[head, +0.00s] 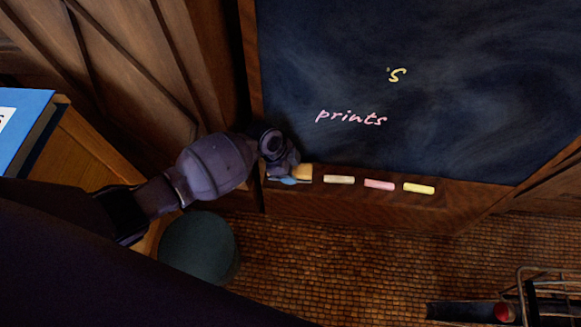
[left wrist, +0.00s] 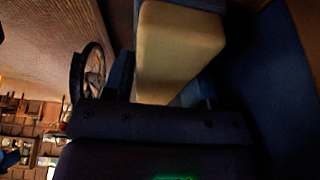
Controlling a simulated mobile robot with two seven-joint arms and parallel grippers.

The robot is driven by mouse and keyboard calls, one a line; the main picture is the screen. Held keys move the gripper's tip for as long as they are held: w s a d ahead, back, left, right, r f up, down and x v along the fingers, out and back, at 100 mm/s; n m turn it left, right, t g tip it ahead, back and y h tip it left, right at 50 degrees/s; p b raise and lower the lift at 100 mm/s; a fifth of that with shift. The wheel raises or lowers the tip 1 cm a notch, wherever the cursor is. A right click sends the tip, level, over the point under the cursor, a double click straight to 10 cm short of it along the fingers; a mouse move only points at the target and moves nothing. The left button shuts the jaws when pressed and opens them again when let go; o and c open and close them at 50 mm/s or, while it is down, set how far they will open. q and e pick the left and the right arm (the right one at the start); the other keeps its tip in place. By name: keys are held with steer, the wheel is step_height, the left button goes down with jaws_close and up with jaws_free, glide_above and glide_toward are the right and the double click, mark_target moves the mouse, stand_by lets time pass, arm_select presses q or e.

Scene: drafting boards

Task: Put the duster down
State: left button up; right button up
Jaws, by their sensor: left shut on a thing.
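The duster (head: 303,172), a small block with a tan top, is at the left end of the wooden chalk ledge (head: 350,205) below the blackboard. My left gripper (head: 288,177) is at that same end of the ledge, shut on the duster. In the left wrist view the duster (left wrist: 178,50) is a pale yellow block between the blue fingers of my left gripper (left wrist: 160,88). I cannot tell whether its underside touches the ledge. My right gripper is not in view.
White (head: 339,179), pink (head: 380,184) and yellow (head: 418,188) chalks lie on the ledge right of the duster. The blackboard (head: 430,70) bears writing. A dark green round object (head: 200,247) stands below my left arm. A blue book (head: 22,125) is at left.

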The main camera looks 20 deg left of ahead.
arm_select(q)
steer(key=o, duration=1.1)
steer(key=shift+f, duration=0.1)
steer(key=shift+s+f, duration=0.1)
steer(key=shift+f, duration=0.05)
steer(key=v, duration=0.1)
steer(key=p+v, duration=0.1)
steer(key=v, duration=0.1)
steer(key=p+v, duration=0.1)
steer(key=v, duration=0.1)
steer(key=shift+w, duration=0.4)
steer(key=p+v, duration=0.1)
steer(key=v, duration=0.4)
steer(key=shift+s+a+p, duration=0.15)
steer(key=shift+a+p, duration=0.1)
steer(key=shift+p, duration=0.1)
steer(key=shift+s+a+r, duration=0.15)
steer(key=shift+a+r, duration=0.1)
steer(key=shift+r, duration=0.2)
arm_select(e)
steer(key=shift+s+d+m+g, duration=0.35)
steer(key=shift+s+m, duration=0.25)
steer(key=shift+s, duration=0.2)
